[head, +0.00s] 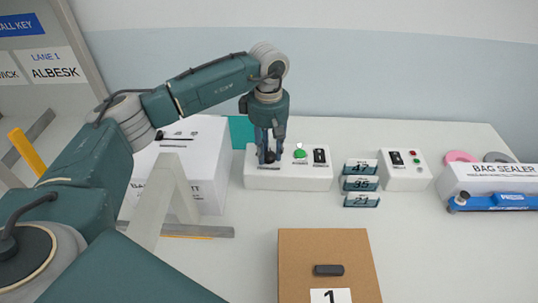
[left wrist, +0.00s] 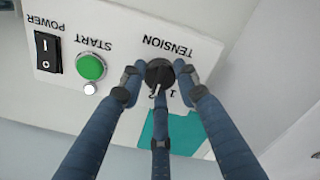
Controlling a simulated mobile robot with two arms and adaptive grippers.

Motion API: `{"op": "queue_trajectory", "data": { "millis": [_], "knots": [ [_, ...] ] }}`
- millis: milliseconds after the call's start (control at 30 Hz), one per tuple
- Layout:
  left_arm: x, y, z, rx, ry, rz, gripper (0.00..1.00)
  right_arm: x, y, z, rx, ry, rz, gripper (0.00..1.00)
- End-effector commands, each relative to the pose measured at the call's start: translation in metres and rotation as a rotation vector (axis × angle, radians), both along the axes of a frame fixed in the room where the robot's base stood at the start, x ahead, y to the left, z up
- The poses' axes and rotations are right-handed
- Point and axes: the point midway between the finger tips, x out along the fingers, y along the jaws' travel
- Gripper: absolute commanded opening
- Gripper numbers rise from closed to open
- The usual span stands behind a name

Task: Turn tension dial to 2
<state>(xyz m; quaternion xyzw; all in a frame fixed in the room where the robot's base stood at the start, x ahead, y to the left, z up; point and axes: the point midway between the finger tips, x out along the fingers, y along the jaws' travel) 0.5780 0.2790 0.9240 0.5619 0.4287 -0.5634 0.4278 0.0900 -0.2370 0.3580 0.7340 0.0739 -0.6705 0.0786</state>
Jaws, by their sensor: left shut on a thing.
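The tension dial (left wrist: 158,74) is a black knob on a white control panel (left wrist: 130,28), below the upside-down word TENSION in the left wrist view. In the head view the left gripper (head: 267,158) points down onto the left end of the panel (head: 290,182). My right gripper is not in view.
The panel also has a green START button (left wrist: 91,67) and a black POWER switch (left wrist: 48,52). A white box (head: 205,165) stands left of it. Number plates (head: 360,184), a smaller panel (head: 404,180) and a bag sealer (head: 490,185) lie right. A cardboard box (head: 300,255) is in front.

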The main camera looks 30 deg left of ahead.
Motion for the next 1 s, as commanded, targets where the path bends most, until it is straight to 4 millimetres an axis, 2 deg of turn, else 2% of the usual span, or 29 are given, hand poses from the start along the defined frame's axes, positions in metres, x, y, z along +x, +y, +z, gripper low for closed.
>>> {"op": "queue_trajectory", "data": {
  "millis": [33,667,700,767,1000],
  "knots": [
    [0.0008,0.0045,0.0,0.008,-0.002,-0.012,0.05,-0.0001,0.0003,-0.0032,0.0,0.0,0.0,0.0],
    [0.0017,0.0058,0.0023,0.01,-0.004,-0.06,0.05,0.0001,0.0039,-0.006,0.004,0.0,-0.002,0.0],
    [0.0017,0.0059,0.0024,0.01,-0.004,-0.059,0.37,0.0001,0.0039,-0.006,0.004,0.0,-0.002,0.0],
    [0.0016,0.0055,0.0024,0.009,-0.004,-0.059,0.49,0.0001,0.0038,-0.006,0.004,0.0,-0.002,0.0],
    [0.0011,0.0027,0.0013,0.004,-0.002,-0.063,0.49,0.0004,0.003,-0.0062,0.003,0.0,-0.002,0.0]
  ]
}}
